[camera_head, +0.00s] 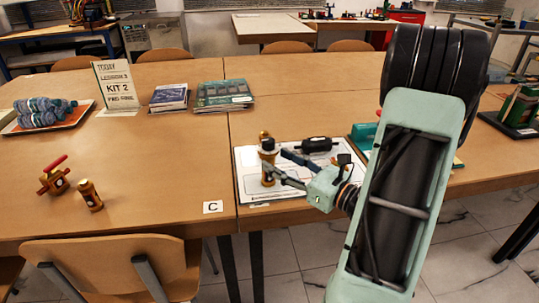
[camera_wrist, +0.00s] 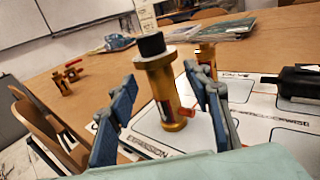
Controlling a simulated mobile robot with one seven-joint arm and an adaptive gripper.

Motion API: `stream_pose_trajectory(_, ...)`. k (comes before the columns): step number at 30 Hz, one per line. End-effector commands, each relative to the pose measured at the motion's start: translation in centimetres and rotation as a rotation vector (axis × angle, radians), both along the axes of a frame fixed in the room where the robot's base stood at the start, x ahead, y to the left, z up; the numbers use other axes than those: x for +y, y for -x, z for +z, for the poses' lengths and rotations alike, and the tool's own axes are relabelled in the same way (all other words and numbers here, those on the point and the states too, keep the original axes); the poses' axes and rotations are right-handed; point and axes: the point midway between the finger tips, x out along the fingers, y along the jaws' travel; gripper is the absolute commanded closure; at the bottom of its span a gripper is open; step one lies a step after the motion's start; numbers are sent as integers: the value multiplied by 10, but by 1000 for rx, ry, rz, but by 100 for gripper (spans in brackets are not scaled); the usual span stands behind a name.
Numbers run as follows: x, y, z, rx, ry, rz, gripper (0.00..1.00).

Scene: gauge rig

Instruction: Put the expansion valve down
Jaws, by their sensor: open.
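The expansion valve (camera_wrist: 165,85), a brass cylinder with a flange and a black cap, stands upright on a white printed mat (camera_wrist: 150,133). It also shows in the head view (camera_head: 268,165). The mat has outlined areas, and one label by the valve begins "EXPANSION". My gripper (camera_wrist: 166,100) is open, with one blue-padded finger on each side of the valve and visible gaps to it. In the head view my gripper (camera_head: 277,163) reaches in from the right. Another brass part (camera_wrist: 206,52) stands behind the valve.
A black cylinder (camera_head: 316,145) lies on the mat. A red-handled brass valve (camera_head: 54,178) and a brass fitting (camera_head: 90,196) stand at the left. Books (camera_head: 224,94), a lesson sign (camera_head: 115,86) and a tray of blue coils (camera_head: 78,117) are farther back.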

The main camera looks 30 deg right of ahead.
Motion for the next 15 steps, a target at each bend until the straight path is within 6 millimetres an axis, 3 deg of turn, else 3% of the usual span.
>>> stream_pose_trajectory(7, -21, 48, 1, 0, -1, -4, 54)
stream_pose_trajectory(15, -29, 71, 0, 0, -1, 0, 54)
